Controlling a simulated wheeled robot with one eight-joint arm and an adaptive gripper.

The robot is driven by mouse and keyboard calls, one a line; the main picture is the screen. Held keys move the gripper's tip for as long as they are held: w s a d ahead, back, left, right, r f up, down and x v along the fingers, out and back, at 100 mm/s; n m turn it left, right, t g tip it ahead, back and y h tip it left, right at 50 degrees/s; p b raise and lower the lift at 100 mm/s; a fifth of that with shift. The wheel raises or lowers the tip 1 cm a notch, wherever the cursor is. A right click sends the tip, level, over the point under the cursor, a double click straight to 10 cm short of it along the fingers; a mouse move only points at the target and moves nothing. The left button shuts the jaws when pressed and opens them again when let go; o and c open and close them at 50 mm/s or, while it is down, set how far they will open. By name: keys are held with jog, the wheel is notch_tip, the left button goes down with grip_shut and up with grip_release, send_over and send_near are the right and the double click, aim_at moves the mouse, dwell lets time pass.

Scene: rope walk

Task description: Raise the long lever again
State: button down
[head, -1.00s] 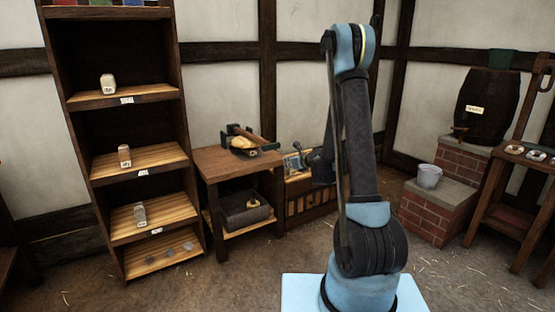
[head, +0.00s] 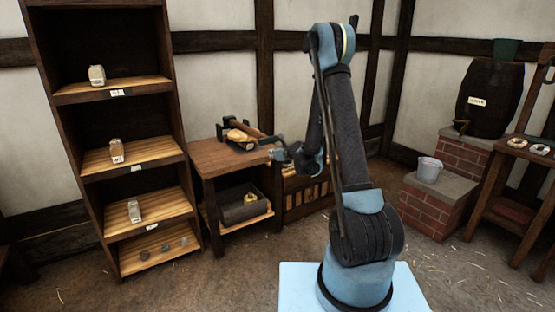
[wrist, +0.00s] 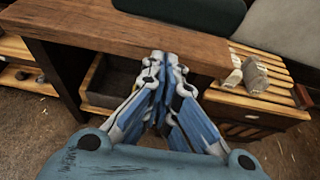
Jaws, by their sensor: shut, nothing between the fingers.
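A dark device with a long wooden lever (head: 250,130) sits on top of the small wooden table (head: 210,155). The lever lies low and slopes slightly down to the right. A tan lump lies beside it. My gripper (head: 277,153) is just right of the table's right edge, close to the lever's right end and apart from it as far as I can tell. In the wrist view my gripper (wrist: 165,60) is shut and empty, its tips in front of the table's edge (wrist: 110,35). The lever cannot be made out in the wrist view.
An open crate (head: 243,205) stands on the table's lower shelf. A slatted chest (wrist: 250,105) with small bottles is right of the table. A tall shelf (head: 165,120) stands left. A barrel (head: 490,98) and bucket (head: 429,169) sit on brickwork at right.

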jog(key=shift+w+d+r, duration=0.15)
jog(key=shift+d+r, duration=0.1)
jog(key=shift+r, duration=0.35)
jog(key=shift+w+d+r, duration=0.15)
jog(key=shift+d+r, duration=0.1)
jog(key=shift+r, duration=0.35)
